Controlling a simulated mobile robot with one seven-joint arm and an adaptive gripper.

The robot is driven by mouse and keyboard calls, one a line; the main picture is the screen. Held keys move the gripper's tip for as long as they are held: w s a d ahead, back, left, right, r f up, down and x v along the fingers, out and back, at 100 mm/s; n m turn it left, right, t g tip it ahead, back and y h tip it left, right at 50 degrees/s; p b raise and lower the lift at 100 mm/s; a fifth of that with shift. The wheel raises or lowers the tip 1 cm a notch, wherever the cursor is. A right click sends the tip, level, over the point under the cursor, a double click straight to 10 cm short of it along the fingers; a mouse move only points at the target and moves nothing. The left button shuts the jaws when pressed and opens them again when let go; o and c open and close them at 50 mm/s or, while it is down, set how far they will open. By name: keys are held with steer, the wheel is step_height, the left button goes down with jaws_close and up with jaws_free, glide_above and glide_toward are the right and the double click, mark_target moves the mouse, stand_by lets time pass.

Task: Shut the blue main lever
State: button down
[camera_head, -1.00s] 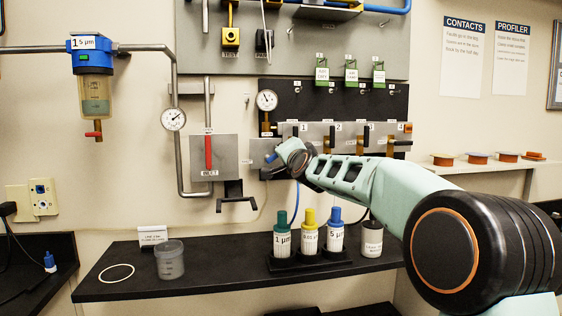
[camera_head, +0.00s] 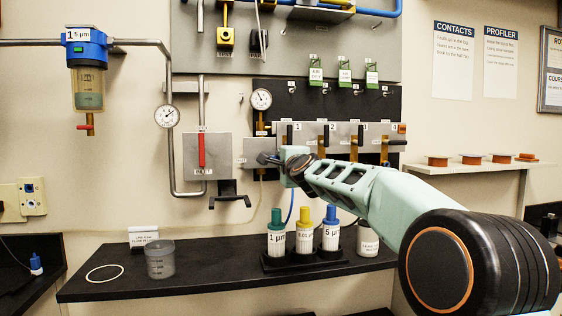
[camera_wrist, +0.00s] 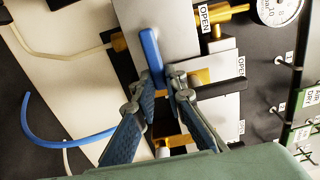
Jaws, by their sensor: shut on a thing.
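The blue main lever (camera_wrist: 151,52) shows in the wrist view as a slim blue bar lying over a grey valve plate. Its lower end is between the two fingers of my gripper (camera_wrist: 160,88), which are closed on it. In the head view my gripper (camera_head: 270,158) is at the left end of the grey valve panel, just right of the red-handled plate. The lever there is mostly hidden by the gripper, and its exact angle is hard to tell.
A panel (camera_head: 345,136) with several numbered valves is right of my gripper. A red-handled valve plate (camera_head: 217,150) is to the left. Below, a dark shelf (camera_head: 210,280) carries a clear cup (camera_head: 160,260) and bottles with green (camera_head: 276,220), yellow and blue tops.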

stand_by(0.4)
steer(key=c, duration=2)
jaws_free()
steer(key=shift+o, duration=0.2)
steer(key=shift+s, duration=0.15)
steer(key=v, duration=1.1)
steer(key=shift+s+d, duration=0.2)
steer(key=shift+s, duration=0.05)
